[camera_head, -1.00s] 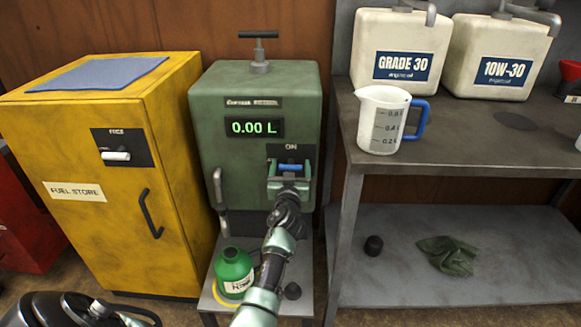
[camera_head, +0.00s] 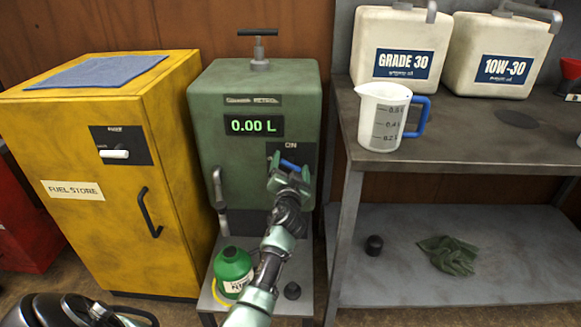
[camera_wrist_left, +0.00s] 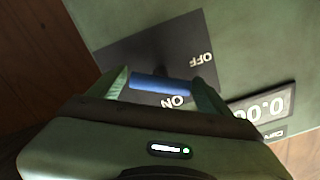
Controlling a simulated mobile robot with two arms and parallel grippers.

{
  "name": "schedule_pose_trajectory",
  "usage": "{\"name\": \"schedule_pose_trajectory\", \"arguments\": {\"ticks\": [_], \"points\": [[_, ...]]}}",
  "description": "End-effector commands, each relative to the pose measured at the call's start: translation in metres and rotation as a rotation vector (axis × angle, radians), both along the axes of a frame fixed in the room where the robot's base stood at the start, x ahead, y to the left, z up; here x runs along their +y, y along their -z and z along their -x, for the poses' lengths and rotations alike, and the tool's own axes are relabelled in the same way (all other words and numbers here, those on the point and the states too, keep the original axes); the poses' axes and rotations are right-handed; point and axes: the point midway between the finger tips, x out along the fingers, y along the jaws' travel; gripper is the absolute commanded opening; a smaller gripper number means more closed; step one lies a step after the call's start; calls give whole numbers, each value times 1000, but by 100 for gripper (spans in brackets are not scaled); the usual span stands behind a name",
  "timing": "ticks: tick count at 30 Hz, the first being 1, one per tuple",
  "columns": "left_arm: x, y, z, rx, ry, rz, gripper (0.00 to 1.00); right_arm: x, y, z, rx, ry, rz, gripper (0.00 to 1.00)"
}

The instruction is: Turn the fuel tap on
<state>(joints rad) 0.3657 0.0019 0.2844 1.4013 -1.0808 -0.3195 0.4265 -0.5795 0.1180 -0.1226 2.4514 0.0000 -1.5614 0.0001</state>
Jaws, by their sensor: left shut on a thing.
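The green fuel pump (camera_head: 255,100) stands in the middle of the head view. Its blue tap handle (camera_head: 289,164) is on a dark plate (camera_head: 310,156) on the right of its front, with ON above the handle. The handle is tilted, its left end a little higher. My left gripper (camera_head: 290,172) is shut on the tap handle and turned with it. In the left wrist view the handle (camera_wrist_left: 163,84) lies between the two fingers, with ON and OFF on the plate (camera_wrist_left: 150,52). The pump display (camera_head: 254,126) reads 0.00 L. My right gripper is not in view.
A yellow fuel store cabinet (camera_head: 165,190) stands left of the pump. A green bottle (camera_head: 233,266) stands on the low stand (camera_head: 262,304) below. The bench (camera_head: 450,150) at right bears a measuring jug (camera_head: 381,118) and two oil cans. A dark machine (camera_head: 60,310) is at lower left.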

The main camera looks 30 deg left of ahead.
Motion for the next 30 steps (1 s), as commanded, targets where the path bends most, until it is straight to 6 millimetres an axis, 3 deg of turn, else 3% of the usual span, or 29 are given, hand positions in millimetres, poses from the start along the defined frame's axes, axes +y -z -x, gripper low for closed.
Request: {"name": "schedule_pose_trajectory", "arguments": {"ticks": [14,30], "points": [[0,0,0,239,-2,-390,38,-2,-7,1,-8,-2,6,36],[0,1,0,474,-2,-772,38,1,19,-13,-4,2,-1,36]]}}
